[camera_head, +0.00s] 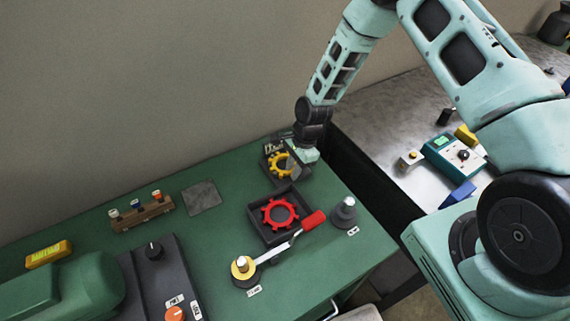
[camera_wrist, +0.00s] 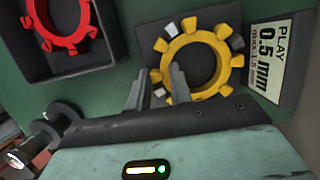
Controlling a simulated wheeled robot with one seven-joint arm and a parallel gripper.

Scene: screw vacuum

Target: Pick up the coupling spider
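A yellow toothed ring, a coupling spider (camera_head: 274,166), sits on a dark block at the back of the green bench. In the wrist view the yellow ring (camera_wrist: 163,57) has some grey or whitish teeth. A red toothed ring (camera_head: 268,216) lies in a black square tray (camera_head: 252,223), and shows at the upper left of the wrist view (camera_wrist: 48,30). My gripper (camera_wrist: 158,84) is open, with its fingers apart beside the near left part of the yellow ring. One finger overlaps the ring in the picture; I cannot tell whether they touch. Nothing is seen held.
A red-handled wrench (camera_head: 285,244), a grey post (camera_head: 344,213) and a rack of small bits (camera_head: 143,213) are on the bench. The wall is close behind.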

